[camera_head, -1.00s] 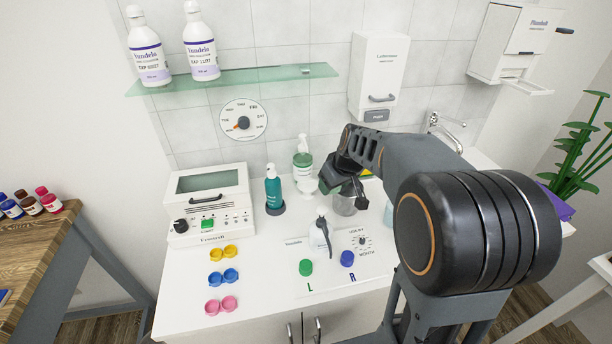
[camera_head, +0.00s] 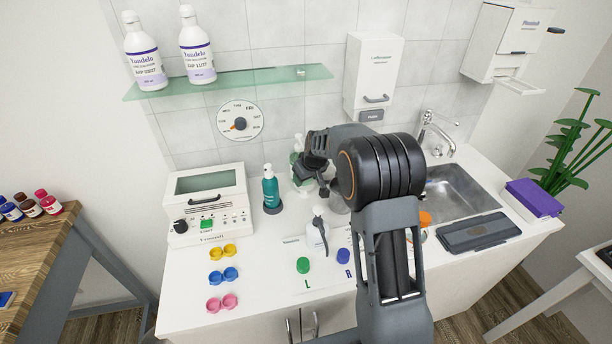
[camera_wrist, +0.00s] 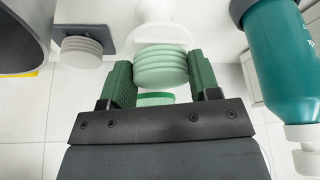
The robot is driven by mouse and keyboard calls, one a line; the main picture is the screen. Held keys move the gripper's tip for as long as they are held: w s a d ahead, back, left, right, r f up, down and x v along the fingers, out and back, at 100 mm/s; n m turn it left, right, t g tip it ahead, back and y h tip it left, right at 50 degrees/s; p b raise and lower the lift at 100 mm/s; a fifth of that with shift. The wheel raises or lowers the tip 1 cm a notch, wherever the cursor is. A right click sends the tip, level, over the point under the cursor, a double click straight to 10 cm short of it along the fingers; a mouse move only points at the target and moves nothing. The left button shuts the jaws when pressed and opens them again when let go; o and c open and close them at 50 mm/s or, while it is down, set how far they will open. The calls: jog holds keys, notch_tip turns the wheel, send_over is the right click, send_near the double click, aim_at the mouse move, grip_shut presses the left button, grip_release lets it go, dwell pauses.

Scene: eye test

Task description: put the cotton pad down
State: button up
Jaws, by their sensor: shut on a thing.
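My gripper (camera_wrist: 162,62) shows in the wrist view with two dark green fingers. In the head view my wrist is above the back of the white counter (camera_head: 195,320), and the pad cannot be made out there.
A teal pump bottle (camera_head: 271,190) stands left of my gripper and shows close by in the wrist view (camera_wrist: 285,60). A white machine (camera_head: 208,205) is at left, with several coloured cups. A sink (camera_head: 460,190) is at right.

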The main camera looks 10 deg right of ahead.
jog(key=shift+f, duration=0.1)
jog(key=shift+f+b, duration=0.4)
jog(key=shift+b, duration=0.1)
jog(key=o, duration=0.8)
jog(key=shift+r, duration=0.1)
jog(key=shift+o, duration=0.2)
jog(key=shift+r+p, duration=0.55)
jog(key=shift+p, duration=0.15)
jog(key=b+v, duration=0.1)
jog(key=v, duration=1)
jog(key=s+a+m+h, duration=0.1)
jog(key=s+m, duration=0.2)
jog(key=s, duration=2.3)
jog(key=shift+s+a+f+m+g, duration=0.25)
jog(key=shift+s+f+m+g, duration=0.05)
jog(key=shift+f+m, duration=0.1)
